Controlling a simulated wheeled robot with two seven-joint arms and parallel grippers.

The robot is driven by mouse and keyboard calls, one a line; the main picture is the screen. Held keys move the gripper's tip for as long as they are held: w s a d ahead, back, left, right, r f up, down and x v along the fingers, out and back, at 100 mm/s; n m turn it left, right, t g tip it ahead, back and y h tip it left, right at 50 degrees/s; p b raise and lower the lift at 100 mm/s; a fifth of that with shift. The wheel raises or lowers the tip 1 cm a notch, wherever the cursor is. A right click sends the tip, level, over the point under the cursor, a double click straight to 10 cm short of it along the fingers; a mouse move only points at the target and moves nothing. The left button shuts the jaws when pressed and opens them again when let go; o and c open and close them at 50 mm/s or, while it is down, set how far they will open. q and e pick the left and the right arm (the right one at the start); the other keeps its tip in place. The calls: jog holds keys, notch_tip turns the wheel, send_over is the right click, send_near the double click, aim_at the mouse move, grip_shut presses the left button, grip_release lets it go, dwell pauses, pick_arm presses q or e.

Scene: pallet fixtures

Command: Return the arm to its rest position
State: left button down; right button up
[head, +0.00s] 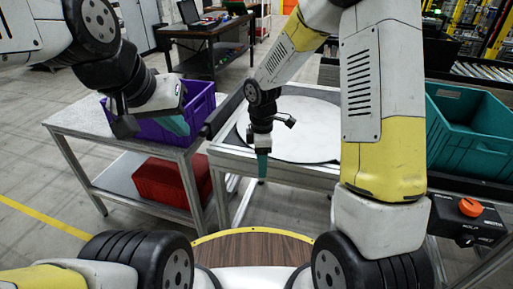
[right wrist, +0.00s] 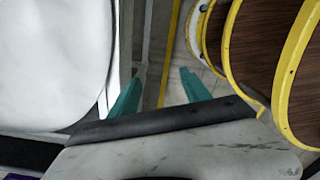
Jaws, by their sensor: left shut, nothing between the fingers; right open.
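My left gripper (head: 177,124) is at the upper left in the head view, over the purple crate. Its teal fingers are together with nothing held. My right gripper (head: 262,166) hangs pointing down at the near edge of the fixture table with the white round plate (head: 305,128). In the right wrist view its two teal fingers (right wrist: 162,88) are apart, with only floor visible between them. The white plate also shows at the left of that view (right wrist: 50,60). My right arm runs up and across the middle right of the head view.
The purple crate (head: 152,131) stands on a grey table at left, with a red crate (head: 165,183) on its lower shelf. A teal crate (head: 470,140) is at right, above a control box with an orange knob (head: 470,207). A desk (head: 207,45) stands behind. Floor at left is clear.

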jog(key=s+d+r+m+t, duration=0.1)
jog(key=s+d+r+m, duration=0.2)
jog(key=r, duration=0.4)
jog(key=s+d+r+m+t, duration=0.2)
jog(key=d+r+m, duration=0.25)
jog(key=r, duration=0.35)
jog(key=s+d+r+m+t+y, duration=0.2)
jog(key=s+d+r+m+t, duration=0.1)
jog(key=s+r+m, duration=0.6)
jog(key=s+d+m, duration=0.1)
jog(key=s, duration=0.2)
jog(key=shift+r, duration=0.25)
jog(key=shift+m, duration=0.25)
